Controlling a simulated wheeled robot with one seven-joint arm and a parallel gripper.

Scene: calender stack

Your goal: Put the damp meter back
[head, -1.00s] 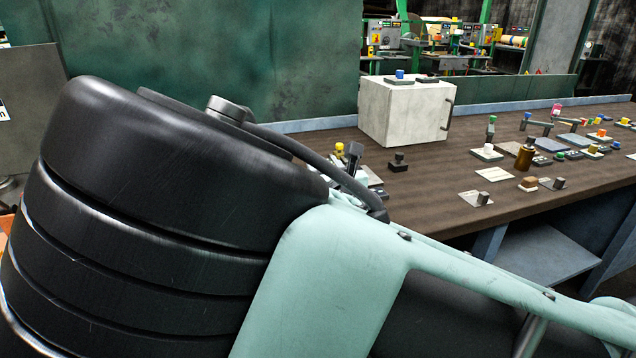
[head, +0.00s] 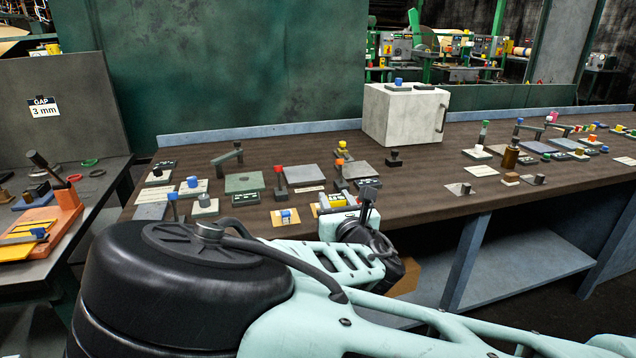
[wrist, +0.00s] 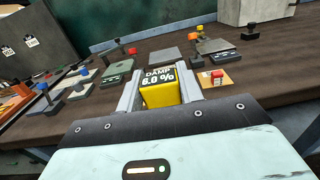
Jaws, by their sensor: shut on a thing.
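The damp meter (wrist: 160,92) is a yellow block with a dark display reading "DAMP 6.0 %". In the wrist view it sits between the two grey fingers of my gripper (wrist: 160,88), which is shut on it. In the head view my gripper (head: 345,203) is at the front edge of the brown bench (head: 440,195), and a bit of yellow shows there. Whether the meter touches the bench I cannot tell. Its lower part is hidden by my gripper's body in the wrist view.
A tan card with a small block (head: 286,217) lies just left of my gripper. Several gauges and plates crowd the bench behind it. A white box (head: 402,115) stands at the back. A side table (head: 95,190) is at left. The bench front right of my gripper is fairly clear.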

